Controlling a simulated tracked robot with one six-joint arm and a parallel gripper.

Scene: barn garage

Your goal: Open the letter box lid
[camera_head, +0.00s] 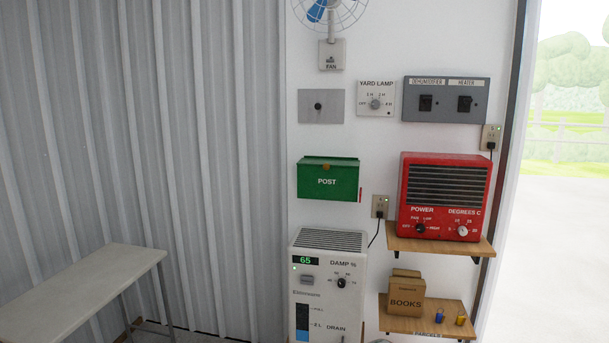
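The letter box (327,182) is a green box marked POST, fixed to the white wall near the middle of the view. Its lid (331,161) is the darker green top and appears closed, with a small brownish spot at its front edge. A small red piece shows at the box's lower right side. My gripper is not in view.
A red heater (445,194) sits on a wooden shelf to the right. A white dehumidifier (328,280) stands below the letter box. A BOOKS carton (406,296) is on a lower shelf. Switch panels and a fan (330,14) are above. A bench (82,290) stands left.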

